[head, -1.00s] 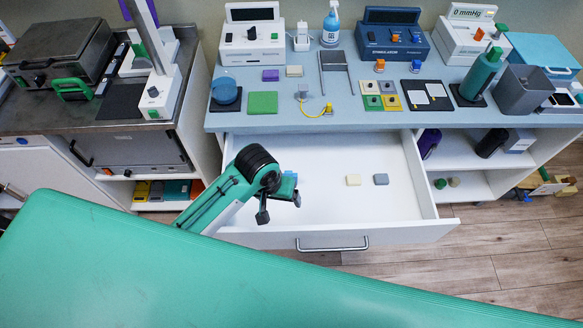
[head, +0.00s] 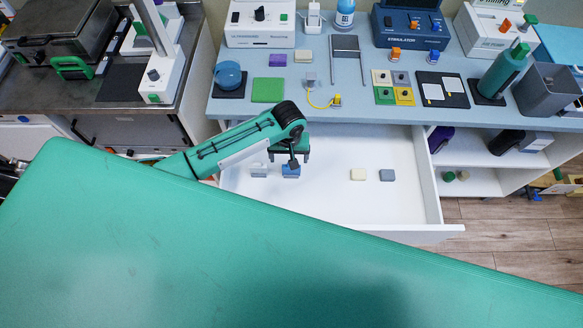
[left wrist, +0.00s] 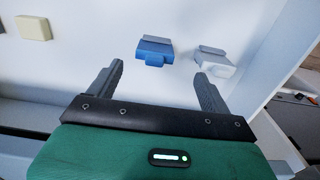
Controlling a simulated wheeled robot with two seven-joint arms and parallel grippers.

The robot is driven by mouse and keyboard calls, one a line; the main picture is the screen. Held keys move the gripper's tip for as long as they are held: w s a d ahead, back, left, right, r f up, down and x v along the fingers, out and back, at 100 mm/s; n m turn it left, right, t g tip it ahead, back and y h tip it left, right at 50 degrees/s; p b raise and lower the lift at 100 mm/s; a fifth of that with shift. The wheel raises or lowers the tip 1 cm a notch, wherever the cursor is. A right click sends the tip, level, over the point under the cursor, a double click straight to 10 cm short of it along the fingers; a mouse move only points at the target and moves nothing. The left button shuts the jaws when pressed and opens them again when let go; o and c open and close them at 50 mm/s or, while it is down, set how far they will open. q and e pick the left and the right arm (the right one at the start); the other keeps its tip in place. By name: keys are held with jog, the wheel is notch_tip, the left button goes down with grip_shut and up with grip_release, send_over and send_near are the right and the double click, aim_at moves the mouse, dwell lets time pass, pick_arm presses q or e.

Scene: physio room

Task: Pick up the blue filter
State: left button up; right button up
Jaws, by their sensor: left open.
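The blue filter (head: 291,171) lies in the open white drawer (head: 325,205), in its left part. In the left wrist view the blue filter (left wrist: 155,51) is beyond the fingertips, roughly between their lines and apart from both. A whitish-grey filter (head: 258,170) lies just left of it in the head view; it also shows in the left wrist view (left wrist: 214,62). My left gripper (left wrist: 160,75) is open and empty, pointing at the blue filter. In the head view the left gripper (head: 292,160) hangs over the drawer and partly covers the blue filter. My right gripper is not in view.
A cream block (head: 358,174) and a grey-blue block (head: 387,175) lie farther right in the drawer. The counter (head: 350,105) above holds devices and small pads.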

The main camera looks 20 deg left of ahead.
pick_arm(q)
jog(key=shift+w+d+f+p, duration=0.1)
jog(key=shift+f+p, duration=0.1)
jog(key=shift+f, duration=0.6)
jog(key=shift+w+d+f+p, duration=0.15)
jog(key=shift+f+p, duration=0.1)
jog(key=shift+f, duration=0.5)
jog(key=shift+w+d+f+p, duration=0.1)
jog(key=shift+f+p, duration=0.1)
jog(key=shift+f, duration=0.6)
jog(key=shift+a+f, duration=0.1)
jog(key=shift+f, duration=0.55)
jog(key=shift+c, duration=0.2)
jog(key=c, duration=1)
